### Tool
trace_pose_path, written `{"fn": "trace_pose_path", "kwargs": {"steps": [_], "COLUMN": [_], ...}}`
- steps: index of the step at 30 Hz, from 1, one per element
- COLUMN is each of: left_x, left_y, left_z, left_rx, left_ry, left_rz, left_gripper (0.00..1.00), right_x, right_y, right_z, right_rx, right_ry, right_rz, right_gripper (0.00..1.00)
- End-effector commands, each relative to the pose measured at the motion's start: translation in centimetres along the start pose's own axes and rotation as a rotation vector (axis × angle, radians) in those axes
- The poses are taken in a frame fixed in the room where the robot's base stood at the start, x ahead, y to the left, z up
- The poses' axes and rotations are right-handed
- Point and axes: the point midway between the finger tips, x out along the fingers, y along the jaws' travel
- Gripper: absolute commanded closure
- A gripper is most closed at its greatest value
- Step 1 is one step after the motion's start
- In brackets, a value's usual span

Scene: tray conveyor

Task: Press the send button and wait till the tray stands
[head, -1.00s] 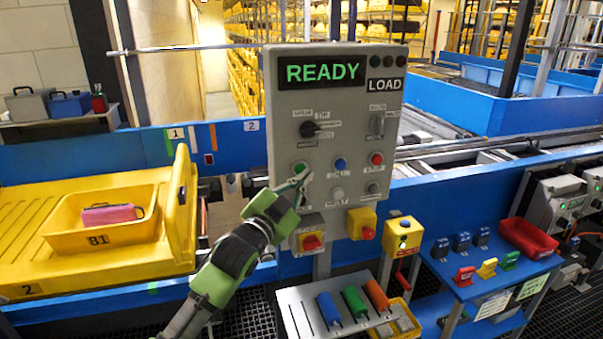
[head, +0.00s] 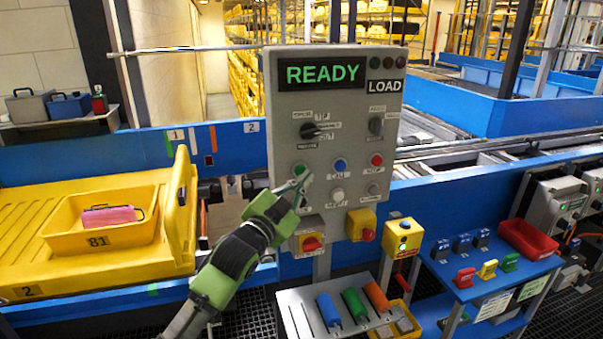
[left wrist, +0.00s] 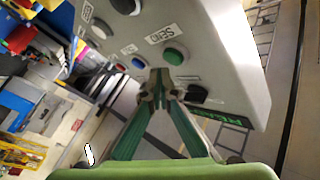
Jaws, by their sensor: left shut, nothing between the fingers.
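The grey control panel (head: 330,120) stands upright with a lit display (head: 322,74) reading READY and a LOAD sign beside it. The green send button (head: 299,169) is at the panel's left; in the left wrist view the green button (left wrist: 173,56) sits beside a SEND label. My left gripper (head: 303,181) is shut and empty, its tips close by the green button. In the left wrist view the tips (left wrist: 160,82) are just below the button with a small gap seen between them. The yellow tray (head: 100,243) holding a pink item (head: 108,216) rests on the yellow carrier. My right gripper is not in view.
Blue (head: 340,165) and red (head: 376,160) buttons sit right of the green one. A red knob (head: 312,243) and a red stop button (head: 367,234) are below. A stand with coloured handles (head: 353,301) is in front; a blue table (head: 500,265) is at right.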

Motion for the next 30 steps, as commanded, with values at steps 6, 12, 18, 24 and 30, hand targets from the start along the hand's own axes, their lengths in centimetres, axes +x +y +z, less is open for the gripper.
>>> {"fn": "trace_pose_path", "kwargs": {"steps": [6, 12, 18, 24, 30], "left_x": [0.0, 0.13, 0.58, 0.59, 0.62], "left_y": [0.01, -0.11, -0.44, -0.43, -0.46], "left_z": [-0.01, 0.05, 0.36, 0.39, 0.42], "left_rx": [0.0, 0.0, 0.0, 0.0, 0.0], "left_ry": [0.0, 0.0, 0.0, 0.0, 0.0], "left_rz": [0.0, 0.0, 0.0, 0.0, 0.0], "left_gripper": [1.0, 1.0, 1.0, 1.0, 1.0], "right_x": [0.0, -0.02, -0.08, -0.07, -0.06], "right_y": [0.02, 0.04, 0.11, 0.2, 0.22], "right_z": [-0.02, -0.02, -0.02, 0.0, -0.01], "right_rx": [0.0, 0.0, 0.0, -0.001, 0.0], "right_ry": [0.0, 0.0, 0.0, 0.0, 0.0], "right_rz": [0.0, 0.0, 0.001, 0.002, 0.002], "right_gripper": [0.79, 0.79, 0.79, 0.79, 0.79]}}
